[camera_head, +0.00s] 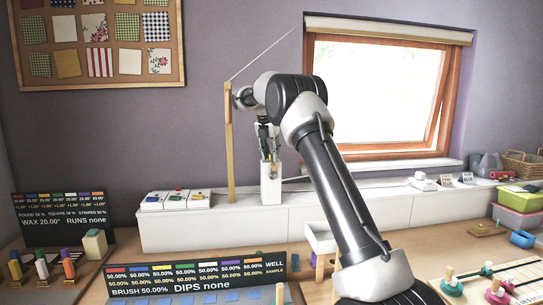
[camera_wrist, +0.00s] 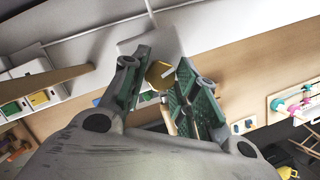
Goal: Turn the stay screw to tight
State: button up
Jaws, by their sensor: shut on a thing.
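My gripper (camera_head: 269,150) points down in front of the wall, left of the window (camera_head: 455,85), above the white ledge. In the wrist view, my gripper (camera_wrist: 158,88) has its two green-padded fingers closed around a small brass-yellow knob (camera_wrist: 157,73), which looks like the stay screw. The fingers hide part of the knob, and I cannot tell its turn or any marking. In the head view the knob cannot be made out. A white upright block (camera_head: 270,186) stands directly below the gripper.
A wooden post (camera_head: 229,150) with a thin line stands just left of my gripper. White trays (camera_head: 175,200) sit on the ledge (camera_head: 340,208). Dark display boards (camera_head: 195,277) stand on the table. Baskets and boxes (camera_head: 518,200) are at the right.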

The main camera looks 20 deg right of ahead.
jog(key=shift+m+g+h, duration=0.3)
jog(key=shift+m+g, duration=0.2)
jog(key=shift+m, duration=1.2)
jog(key=shift+w+a+m, duration=0.1)
jog(key=shift+w+m, duration=0.05)
jog(key=shift+m, duration=0.85)
jog(key=shift+m+g, duration=0.5)
jog(key=shift+m, duration=0.2)
